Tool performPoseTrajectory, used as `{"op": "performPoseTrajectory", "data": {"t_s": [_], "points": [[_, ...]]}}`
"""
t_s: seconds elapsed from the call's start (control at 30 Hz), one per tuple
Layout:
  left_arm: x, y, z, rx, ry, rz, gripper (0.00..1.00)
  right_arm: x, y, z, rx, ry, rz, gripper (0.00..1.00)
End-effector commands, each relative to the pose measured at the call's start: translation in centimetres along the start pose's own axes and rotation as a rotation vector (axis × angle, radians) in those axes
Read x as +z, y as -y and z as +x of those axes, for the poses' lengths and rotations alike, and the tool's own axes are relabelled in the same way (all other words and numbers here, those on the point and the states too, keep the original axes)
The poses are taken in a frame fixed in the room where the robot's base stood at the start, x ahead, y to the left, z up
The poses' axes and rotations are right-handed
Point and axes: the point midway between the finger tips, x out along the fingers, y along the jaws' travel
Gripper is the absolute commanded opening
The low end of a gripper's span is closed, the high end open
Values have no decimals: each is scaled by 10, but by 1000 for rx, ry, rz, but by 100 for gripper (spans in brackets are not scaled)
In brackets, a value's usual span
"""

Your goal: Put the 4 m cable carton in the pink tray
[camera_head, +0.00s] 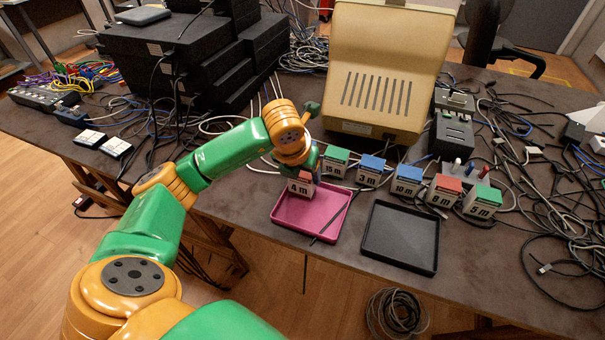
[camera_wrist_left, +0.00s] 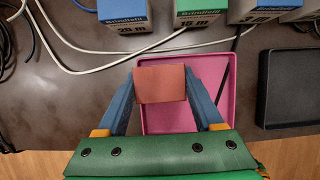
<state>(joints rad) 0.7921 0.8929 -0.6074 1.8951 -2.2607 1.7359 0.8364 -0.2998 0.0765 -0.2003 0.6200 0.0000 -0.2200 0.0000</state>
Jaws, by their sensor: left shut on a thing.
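The 4 m cable carton (camera_head: 300,186), white with a red top, is in my left gripper (camera_head: 307,172), above the far left part of the pink tray (camera_head: 323,226). In the left wrist view the carton's red top (camera_wrist_left: 161,84) sits between the two blue fingers of the left gripper (camera_wrist_left: 160,88). The pink tray (camera_wrist_left: 218,124) shows beneath and to the right of it there. Whether the carton's base touches the tray is hard to tell. A thin dark stick lies across the tray's right part. My right gripper is not in view.
A black tray (camera_head: 401,237) lies right of the pink tray. Behind stand several labelled cartons, among them 15 m (camera_head: 335,162), 3 m (camera_head: 371,170) and 10 m (camera_head: 407,180). A beige monitor (camera_head: 385,70) stands farther back. Loose cables cover the table's right side.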

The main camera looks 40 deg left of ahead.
Motion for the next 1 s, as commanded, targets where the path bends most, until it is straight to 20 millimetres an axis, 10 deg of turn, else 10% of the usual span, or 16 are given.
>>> {"op": "performPoseTrajectory", "data": {"t_s": [0.37,0.4,0.5,0.87,1.0], "points": [[-4,0,8,-2,2,0,6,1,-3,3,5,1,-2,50],[-4,0,8,-2,2,0,71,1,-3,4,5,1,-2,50],[-3,1,7,-2,2,0,98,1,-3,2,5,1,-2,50],[0,1,-1,-3,4,-1,98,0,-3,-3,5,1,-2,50],[1,1,-36,-4,10,0,98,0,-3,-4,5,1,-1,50]]}}
